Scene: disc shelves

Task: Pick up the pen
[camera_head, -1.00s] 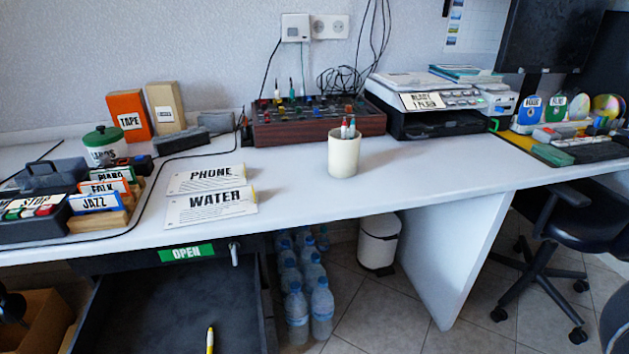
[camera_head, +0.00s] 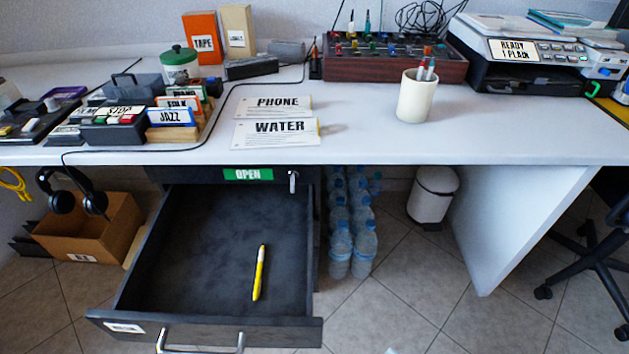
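A cream cup (camera_head: 417,98) on the desk holds a few pens or similar sticks with red and grey tops (camera_head: 427,68). My gripper is not in view.
The drawer's metal handle (camera_head: 200,348) sticks out at the front. A cardboard box (camera_head: 85,228) with headphones (camera_head: 72,195) stands left of the drawer. Water bottles (camera_head: 352,245) and a white bin (camera_head: 433,195) stand to the right. Tiled floor (camera_head: 400,290) is free at front right.

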